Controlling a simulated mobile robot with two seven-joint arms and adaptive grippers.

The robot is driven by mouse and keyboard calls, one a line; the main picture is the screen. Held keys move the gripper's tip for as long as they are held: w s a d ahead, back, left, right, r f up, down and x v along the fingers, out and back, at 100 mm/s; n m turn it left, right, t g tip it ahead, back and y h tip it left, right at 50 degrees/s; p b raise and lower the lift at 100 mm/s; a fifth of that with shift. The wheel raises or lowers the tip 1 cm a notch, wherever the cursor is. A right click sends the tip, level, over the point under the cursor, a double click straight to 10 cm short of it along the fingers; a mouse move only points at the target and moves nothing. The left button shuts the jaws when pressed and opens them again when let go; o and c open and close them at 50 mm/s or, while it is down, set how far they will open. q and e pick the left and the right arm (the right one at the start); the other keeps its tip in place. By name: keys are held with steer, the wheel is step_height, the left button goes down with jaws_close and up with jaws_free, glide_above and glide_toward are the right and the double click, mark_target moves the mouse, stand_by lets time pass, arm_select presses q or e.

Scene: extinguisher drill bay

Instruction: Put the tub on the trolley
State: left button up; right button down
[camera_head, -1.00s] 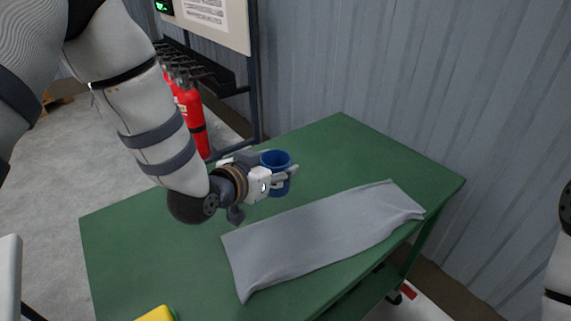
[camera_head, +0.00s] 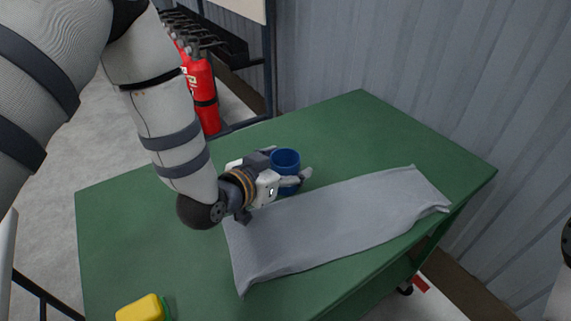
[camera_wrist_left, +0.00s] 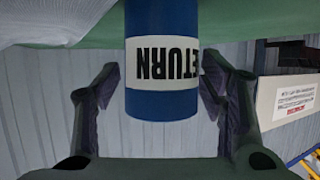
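The tub (camera_head: 286,163) is a blue cylinder at the far middle of the green trolley top (camera_head: 130,240), just beyond the grey cloth. In the left wrist view the tub (camera_wrist_left: 162,104) shows a white label with upside-down lettering, and its base end meets the green surface. My left gripper (camera_head: 300,178) is around the tub's side. In the wrist view its fingers (camera_wrist_left: 160,90) stand on either side of the tub, with a gap at the left and little or none at the right; they look open. My right gripper is out of view.
A crumpled grey cloth (camera_head: 340,228) lies across the trolley's front right. A yellow object (camera_head: 142,309) sits at the near left edge. Red extinguishers (camera_head: 203,95) stand on a rack behind left. A corrugated wall (camera_head: 420,70) is behind. The trolley's far right is clear.

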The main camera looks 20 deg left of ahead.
arm_select(q)
steer(key=shift+r, duration=0.1)
steer(key=shift+s+r, duration=0.15)
steer(key=shift+r, duration=0.1)
steer(key=p+v, duration=0.2)
steer(key=v, duration=0.9)
steer(key=shift+s, duration=0.25)
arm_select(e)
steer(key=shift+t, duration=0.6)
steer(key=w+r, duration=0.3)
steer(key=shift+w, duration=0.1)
arm_select(q)
steer(key=shift+a, duration=0.1)
